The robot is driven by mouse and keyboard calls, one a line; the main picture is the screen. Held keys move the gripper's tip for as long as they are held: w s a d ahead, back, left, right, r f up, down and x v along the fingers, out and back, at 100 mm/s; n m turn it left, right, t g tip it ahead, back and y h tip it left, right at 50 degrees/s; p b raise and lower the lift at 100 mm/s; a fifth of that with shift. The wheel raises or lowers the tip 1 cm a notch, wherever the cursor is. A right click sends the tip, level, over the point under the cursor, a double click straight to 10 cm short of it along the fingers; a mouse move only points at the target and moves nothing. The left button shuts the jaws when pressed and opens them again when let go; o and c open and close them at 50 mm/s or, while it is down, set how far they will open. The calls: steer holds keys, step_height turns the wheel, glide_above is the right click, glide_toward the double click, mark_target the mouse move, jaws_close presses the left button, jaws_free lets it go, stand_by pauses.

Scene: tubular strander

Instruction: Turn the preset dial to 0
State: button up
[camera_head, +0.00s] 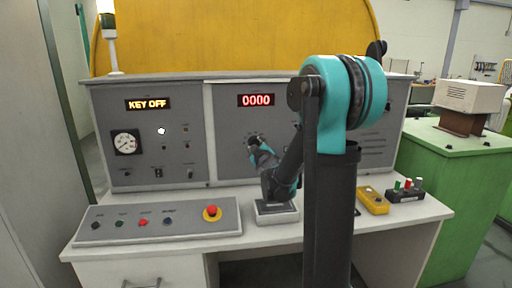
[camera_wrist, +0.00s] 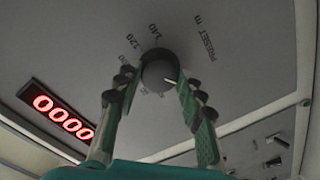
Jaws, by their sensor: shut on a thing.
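The preset dial (camera_wrist: 160,70) is a round dark knob on the grey panel, seen in the wrist view. A short white pointer line on it points toward the lower right of that picture. Printed numbers, 120 and 140 among them, and the lettering "PRESET m" surround it; some numbers are blurred or hidden by the fingers. My gripper (camera_wrist: 156,82) is shut on the dial, one finger on each side. In the head view my gripper (camera_head: 257,147) is at the panel below the 0000 display and mostly hides the dial.
The red display (camera_head: 256,100) reads 0000, and another display (camera_head: 148,104) reads KEY OFF. A round gauge (camera_head: 125,142) sits on the left panel. A sloped button box (camera_head: 155,221) with a red emergency button (camera_head: 212,212) and a yellow device (camera_head: 373,200) stand on the desk.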

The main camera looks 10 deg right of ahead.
steer(key=shift+n, duration=1)
steer(key=o, duration=1.2)
steer(key=shift+c, duration=0.2)
steer(key=s, duration=1.2)
steer(key=shift+d+r, duration=0.2)
steer(key=shift+r, duration=0.05)
steer(key=shift+s, duration=0.1)
